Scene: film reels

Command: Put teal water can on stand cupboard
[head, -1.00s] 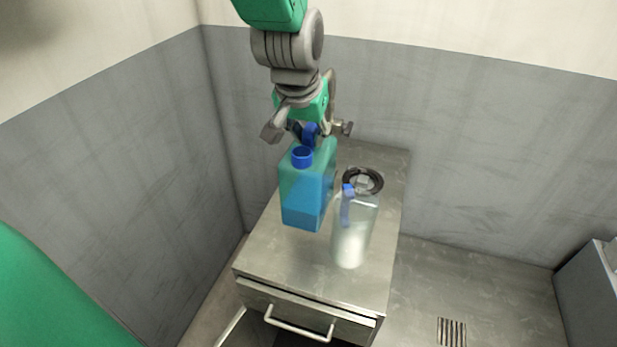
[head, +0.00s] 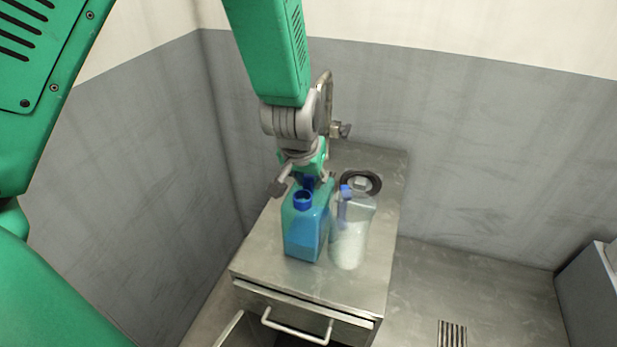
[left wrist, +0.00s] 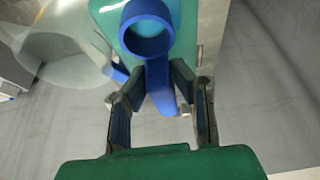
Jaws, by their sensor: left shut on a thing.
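The teal water can (head: 305,229), with a blue neck and blue handle, stands upright at the cupboard top, left of a clear bottle. Whether its base touches the top is hard to tell. The stand cupboard (head: 290,277) is grey metal with a drawer at the front. My left gripper (head: 307,183) is at the can's upper back and shut on its blue handle. In the left wrist view the gripper's fingers (left wrist: 160,100) sit on both sides of the blue handle, below the round blue neck (left wrist: 148,36). My right gripper is not in view.
The clear bottle (head: 350,232) with a blue handle stands close beside the can on the right. A dark round reel (head: 361,182) lies behind it. A tap (head: 340,130) is on the back wall. The cupboard's front strip is bare.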

